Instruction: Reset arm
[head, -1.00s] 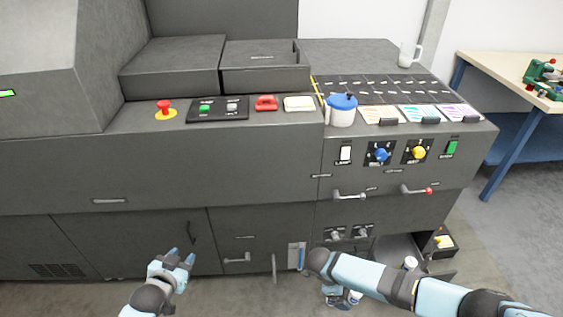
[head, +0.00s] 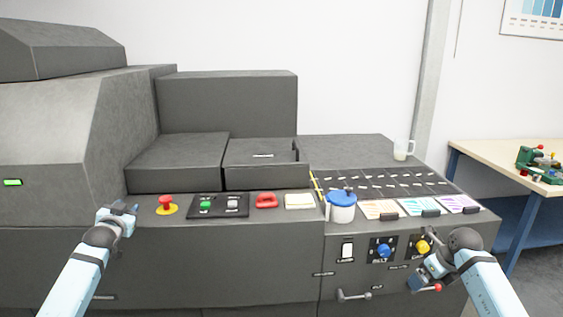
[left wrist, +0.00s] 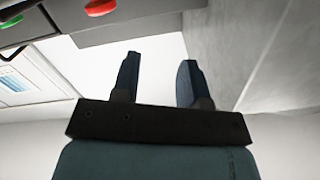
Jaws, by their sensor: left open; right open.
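My left gripper (head: 122,208) is raised at the left of the head view, in front of the dark machine's (head: 250,262) left part. The left wrist view shows its two fingers (left wrist: 160,80) apart with nothing between them.
A wooden table (head: 490,156) stands at the right.

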